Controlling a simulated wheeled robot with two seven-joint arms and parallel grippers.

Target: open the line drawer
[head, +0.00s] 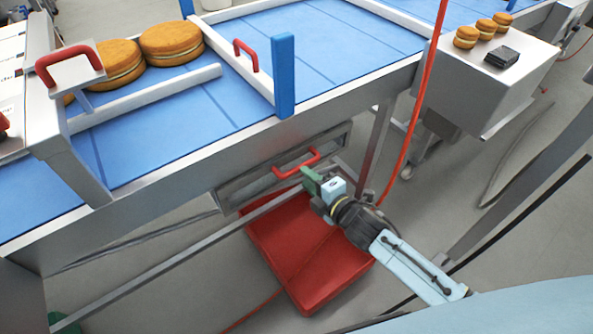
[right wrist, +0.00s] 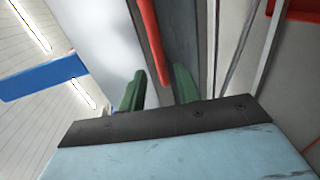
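The line drawer (head: 246,186) is a grey front set in the side of the conveyor, and it looks flush with it. Its red bar handle (head: 297,163) sits on the front; the handle also shows in the right wrist view (right wrist: 151,45). My right gripper (head: 312,181) is close to the right end of the handle. In the right wrist view its green fingers (right wrist: 160,86) stand apart, with the lower end of the handle at the gap between them. I see no clear grip on it. My left gripper is not in view.
Filled rounds (head: 171,42) lie on the blue conveyor belt (head: 255,50) above. A red crate (head: 300,262) is on the floor below the drawer. A red hose (head: 421,95) hangs to the right of my right gripper. A steel box (head: 470,85) carries small rounds.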

